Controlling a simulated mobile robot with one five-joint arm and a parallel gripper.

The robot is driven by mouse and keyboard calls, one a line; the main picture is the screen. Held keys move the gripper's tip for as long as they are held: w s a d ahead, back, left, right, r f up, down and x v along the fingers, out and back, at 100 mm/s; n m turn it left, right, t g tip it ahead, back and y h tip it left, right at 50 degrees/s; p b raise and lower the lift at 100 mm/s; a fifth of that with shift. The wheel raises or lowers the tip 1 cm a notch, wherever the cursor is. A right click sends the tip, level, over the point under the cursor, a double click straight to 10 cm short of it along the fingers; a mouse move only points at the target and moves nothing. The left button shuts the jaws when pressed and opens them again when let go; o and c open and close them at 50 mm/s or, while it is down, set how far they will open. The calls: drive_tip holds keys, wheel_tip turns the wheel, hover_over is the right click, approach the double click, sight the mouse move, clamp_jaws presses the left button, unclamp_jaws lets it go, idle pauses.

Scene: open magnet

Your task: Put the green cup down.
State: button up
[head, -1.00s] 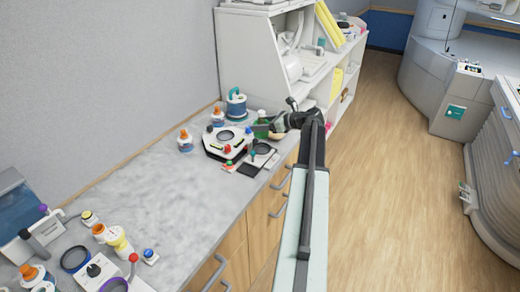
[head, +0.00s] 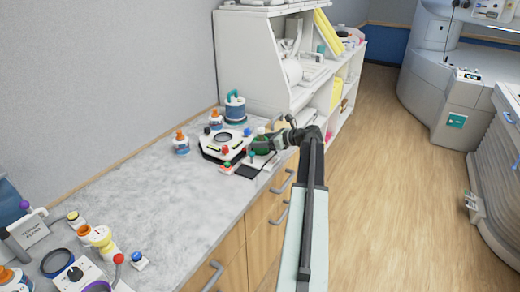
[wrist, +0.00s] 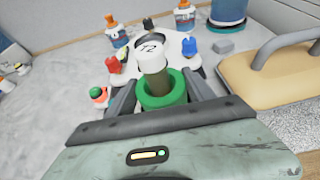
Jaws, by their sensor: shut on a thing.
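The green cup (wrist: 163,97) sits between the two dark fingers of my gripper (wrist: 161,90) in the wrist view. An olive cylinder with a white cap (wrist: 152,56) stands up out of the cup's green rim. In the head view the cup (head: 261,149) is small and partly hidden by my gripper (head: 270,142), at the right front edge of the counter (head: 160,222). It is beside the white device with coloured knobs (head: 212,153). I cannot tell whether the cup's base touches anything.
In the wrist view, orange-topped bottles (wrist: 116,35) and a blue container (wrist: 228,10) stand beyond the device. A tan handled block (wrist: 262,82) is at the right. A white shelf unit (head: 255,70) stands behind. The counter's middle is largely clear.

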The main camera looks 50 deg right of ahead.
drive_tip(key=shift+f, duration=0.45)
drive_tip(key=o, duration=1.6)
drive_tip(key=shift+c, duration=0.2)
drive_tip(key=shift+r, duration=0.2)
drive_tip(key=p+v, duration=0.5)
drive_tip(key=v, duration=0.7)
